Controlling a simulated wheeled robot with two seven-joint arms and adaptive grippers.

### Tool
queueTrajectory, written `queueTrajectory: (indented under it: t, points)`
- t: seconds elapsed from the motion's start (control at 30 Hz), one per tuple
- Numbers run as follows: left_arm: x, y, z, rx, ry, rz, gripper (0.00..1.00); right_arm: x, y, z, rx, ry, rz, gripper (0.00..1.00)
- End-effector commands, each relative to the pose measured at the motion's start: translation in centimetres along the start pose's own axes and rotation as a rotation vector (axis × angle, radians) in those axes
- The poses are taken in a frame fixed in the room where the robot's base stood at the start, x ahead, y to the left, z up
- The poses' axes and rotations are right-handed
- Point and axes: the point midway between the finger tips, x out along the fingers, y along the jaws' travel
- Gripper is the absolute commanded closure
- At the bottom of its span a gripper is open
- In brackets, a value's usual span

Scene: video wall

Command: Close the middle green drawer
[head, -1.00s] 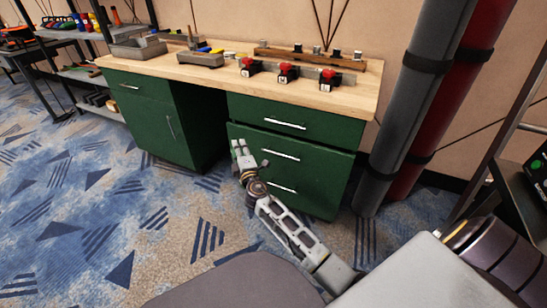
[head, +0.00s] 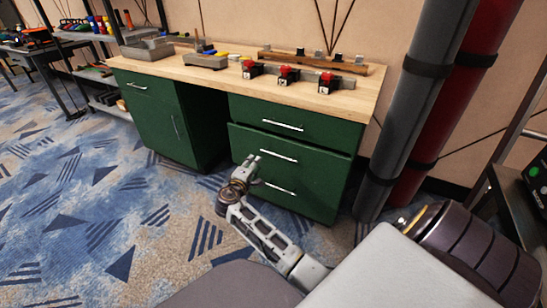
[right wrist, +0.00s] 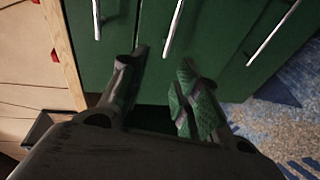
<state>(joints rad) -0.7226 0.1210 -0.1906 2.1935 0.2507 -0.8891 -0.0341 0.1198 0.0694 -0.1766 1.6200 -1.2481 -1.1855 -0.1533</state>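The middle green drawer (head: 318,160) is in the right-hand cabinet under the workbench, in the head view. Its front stands out a little from the top drawer (head: 318,128) above it. Its bar handle (head: 278,153) also shows in the right wrist view (right wrist: 173,30). Contact with the drawer cannot be told. My left gripper is not in view.
The wooden worktop (head: 215,82) carries a grey tray (head: 147,48) and several red-and-black devices (head: 288,76). A green cabinet (head: 150,115) stands at the left. Grey (head: 425,90) and red (head: 455,90) pipes rise right of the drawers. Carpet in front is clear.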

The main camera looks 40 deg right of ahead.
Motion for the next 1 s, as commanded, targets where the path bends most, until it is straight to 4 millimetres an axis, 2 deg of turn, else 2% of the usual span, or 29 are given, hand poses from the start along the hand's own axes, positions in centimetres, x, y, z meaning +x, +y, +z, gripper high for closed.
queueTrajectory:
  t: [0.2,0.33,1.0]
  points:
    - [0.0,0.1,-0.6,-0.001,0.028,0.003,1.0,-0.2,-0.5,3.1,-0.024,-0.14,-0.026,0.69]
    - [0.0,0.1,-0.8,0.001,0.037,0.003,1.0,-0.4,-0.7,4.1,-0.036,-0.184,-0.034,0.69]
    - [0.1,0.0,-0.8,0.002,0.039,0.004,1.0,-0.6,-0.9,4.2,-0.046,-0.192,-0.036,0.69]
